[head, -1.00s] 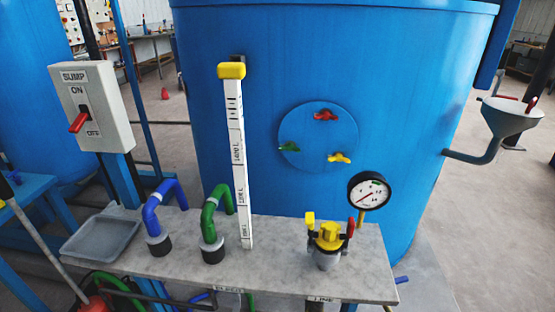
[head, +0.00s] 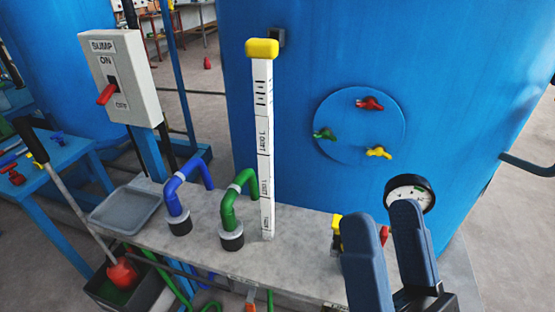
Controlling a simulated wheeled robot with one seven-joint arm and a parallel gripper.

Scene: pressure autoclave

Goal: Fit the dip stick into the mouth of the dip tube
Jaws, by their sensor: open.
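The dip stick (head: 264,150) is a long white strip with black marks and a yellow cap (head: 262,48). It is upright in front of the blue tank, its lower end at the grey bench. Whether it hangs or stands there I cannot tell. My gripper (head: 382,214) shows at the lower right with two blue-grey fingers apart. It is empty, to the right of the stick and clear of it in the picture. I cannot pick out the mouth of the dip tube.
Blue (head: 178,198) and green (head: 235,207) bent pipes rise from the bench (head: 200,233) left of the stick. A grey tray (head: 125,210) and a sump switch box (head: 120,78) are further left. A gauge (head: 410,190) and a yellow-topped fitting (head: 336,228) are partly behind my fingers.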

